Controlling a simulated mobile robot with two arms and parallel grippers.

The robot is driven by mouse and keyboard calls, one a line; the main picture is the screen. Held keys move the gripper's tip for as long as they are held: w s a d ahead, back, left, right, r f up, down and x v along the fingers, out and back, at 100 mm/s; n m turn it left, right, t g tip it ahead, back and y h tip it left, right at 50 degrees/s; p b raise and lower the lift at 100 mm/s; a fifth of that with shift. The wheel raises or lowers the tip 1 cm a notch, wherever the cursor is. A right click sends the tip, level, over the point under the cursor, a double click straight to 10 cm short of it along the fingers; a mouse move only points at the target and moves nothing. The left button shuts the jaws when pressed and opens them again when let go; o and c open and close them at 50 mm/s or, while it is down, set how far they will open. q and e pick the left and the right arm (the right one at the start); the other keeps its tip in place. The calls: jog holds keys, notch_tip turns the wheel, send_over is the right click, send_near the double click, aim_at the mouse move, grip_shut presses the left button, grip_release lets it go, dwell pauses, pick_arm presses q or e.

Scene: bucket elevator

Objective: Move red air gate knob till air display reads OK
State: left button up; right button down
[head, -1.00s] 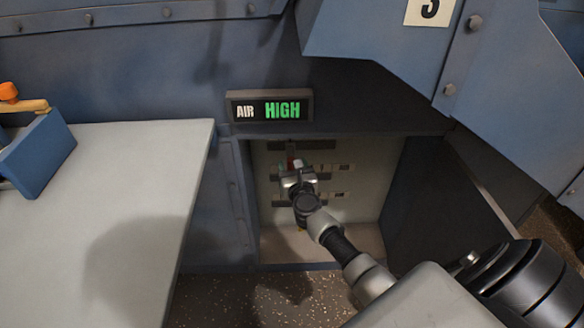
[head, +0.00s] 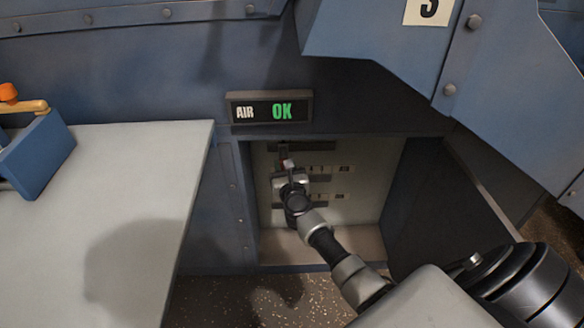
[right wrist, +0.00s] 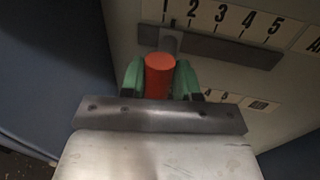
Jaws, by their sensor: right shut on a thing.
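The air display (head: 270,108) above the recess reads OK in green letters. The red air gate knob (right wrist: 160,76) sits between the green-padded fingers of my right gripper (right wrist: 161,78), which is shut on it. Behind the knob is a dark slot with a scale (right wrist: 235,20) numbered 1 to 5; the knob stands near the low end of the scale. In the head view my right gripper (head: 289,168) reaches into the recess and hides most of the knob. My left gripper is not in view.
The recess (head: 345,215) holds several slots with labels on a pale panel. An open dark door (head: 435,205) stands on its right. A grey tabletop (head: 130,190) with a blue box (head: 38,155) is at the left. A blue chute (head: 400,45) overhangs at upper right.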

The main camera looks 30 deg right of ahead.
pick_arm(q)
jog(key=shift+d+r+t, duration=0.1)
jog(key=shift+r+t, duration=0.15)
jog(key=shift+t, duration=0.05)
pick_arm(e)
jog(key=shift+w+a, duration=0.45)
jog(key=shift+a, duration=0.35)
jog(key=c, duration=0.8)
grip_release()
jog(key=shift+w+a, duration=0.1)
jog(key=shift+a, duration=0.05)
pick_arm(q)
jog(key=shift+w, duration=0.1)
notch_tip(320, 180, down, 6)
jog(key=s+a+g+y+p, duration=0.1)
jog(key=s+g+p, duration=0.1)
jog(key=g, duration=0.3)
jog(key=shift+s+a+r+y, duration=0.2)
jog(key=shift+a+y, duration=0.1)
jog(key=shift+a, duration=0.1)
pick_arm(e)
jog(key=v, duration=1)
jog(key=shift+s, duration=0.45)
